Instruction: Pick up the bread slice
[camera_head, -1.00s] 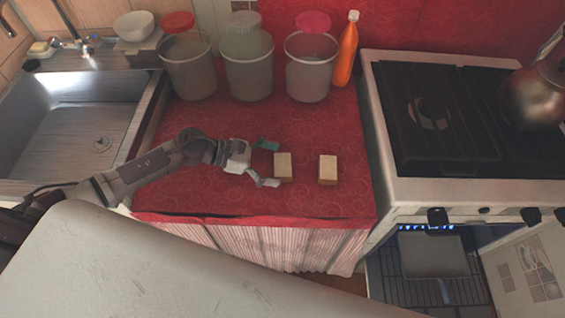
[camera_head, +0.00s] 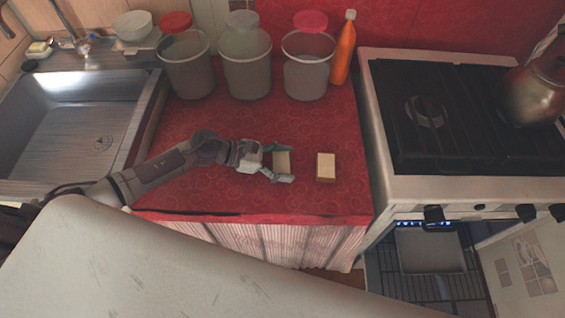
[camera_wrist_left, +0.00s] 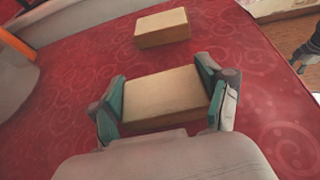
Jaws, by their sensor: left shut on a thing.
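Two pale tan bread slices, thick and block-like, are on the red oilcloth counter (camera_head: 220,130). The nearer-left bread slice (camera_head: 282,161) is between the fingers of my left gripper (camera_head: 280,163), which is shut on it.
Three grey bins (camera_head: 247,70) and an orange bottle (camera_head: 343,50) stand along the back of the counter. A metal sink (camera_head: 75,120) is at left. A stove (camera_head: 440,110) with a kettle (camera_head: 537,92) is at right. The counter's middle is clear.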

